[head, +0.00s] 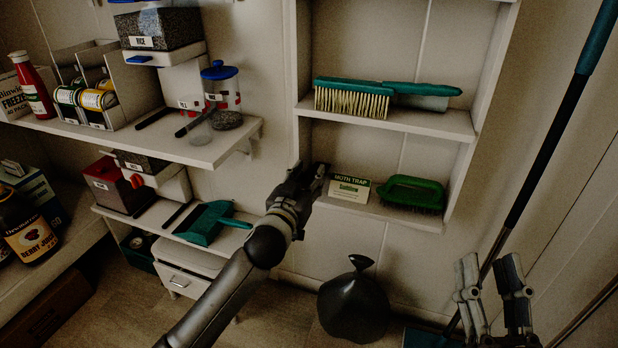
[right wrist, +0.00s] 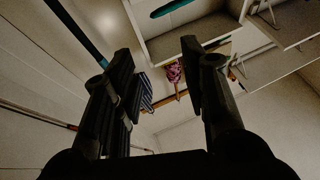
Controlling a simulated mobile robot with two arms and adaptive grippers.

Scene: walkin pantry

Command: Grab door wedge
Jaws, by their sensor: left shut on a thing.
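My left gripper (head: 312,180) reaches into the lower cubby of the wall shelf, at the left of the moth trap box (head: 350,188). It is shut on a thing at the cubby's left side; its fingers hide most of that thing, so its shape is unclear. No door wedge shows plainly elsewhere. My right gripper (head: 490,272) is open and empty at the lower right of the head view. Its two separated fingers (right wrist: 160,65) also show in the right wrist view, with nothing between them.
A green scrubbing brush (head: 411,193) lies right of the moth trap box. A teal hand brush (head: 352,99) lies on the shelf above. A black bag (head: 353,302) stands on the floor below. A long-handled tool (head: 545,140) leans at the right, close to my right gripper.

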